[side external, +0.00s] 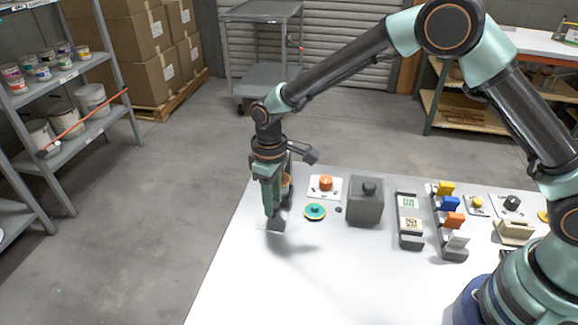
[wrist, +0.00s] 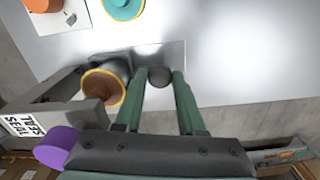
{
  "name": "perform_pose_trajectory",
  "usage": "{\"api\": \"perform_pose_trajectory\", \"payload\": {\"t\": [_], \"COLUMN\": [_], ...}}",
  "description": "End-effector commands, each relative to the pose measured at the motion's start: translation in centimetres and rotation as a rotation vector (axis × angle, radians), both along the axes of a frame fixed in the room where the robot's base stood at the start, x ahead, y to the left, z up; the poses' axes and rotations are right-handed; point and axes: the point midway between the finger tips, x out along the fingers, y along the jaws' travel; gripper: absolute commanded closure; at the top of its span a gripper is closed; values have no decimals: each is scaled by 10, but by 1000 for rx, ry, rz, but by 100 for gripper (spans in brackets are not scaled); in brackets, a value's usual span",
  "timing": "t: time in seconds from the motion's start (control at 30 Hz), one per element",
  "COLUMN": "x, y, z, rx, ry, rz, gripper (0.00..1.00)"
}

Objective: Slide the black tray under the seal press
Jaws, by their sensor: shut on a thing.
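My gripper (wrist: 160,77) points down near the table's left edge, and its two green fingers are shut on the dark round knob of the black tray (wrist: 158,75). In the side view my gripper (side external: 273,214) is low over the table, with a dark block (side external: 276,224) at its tips. The seal press (wrist: 60,95) stands beside the fingers in the wrist view, with a "SEAL" label and a purple knob. A brown round part with a yellow rim (wrist: 105,82) is between press and fingers. My arm mostly hides the press in the side view. How far the tray is under it I cannot tell.
The white table (side external: 330,275) is clear in front.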

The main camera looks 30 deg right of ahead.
Motion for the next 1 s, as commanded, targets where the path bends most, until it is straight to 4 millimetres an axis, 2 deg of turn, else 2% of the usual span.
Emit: {"api": "perform_pose_trajectory", "payload": {"t": [0.03,0.07,0.1,0.67,0.77,1.0], "x": [6,6,5,3,4,4], "y": [-5,-5,-4,-3,-3,-3], "z": [1,1,1,4,15,62], "rx": [5,5,5,3,3,6], "ry": [-11,-11,-11,-9,-9,-12], "rz": [-13,-12,-12,-8,-8,-8], "gripper": [50,38,31,31,31,31]}}
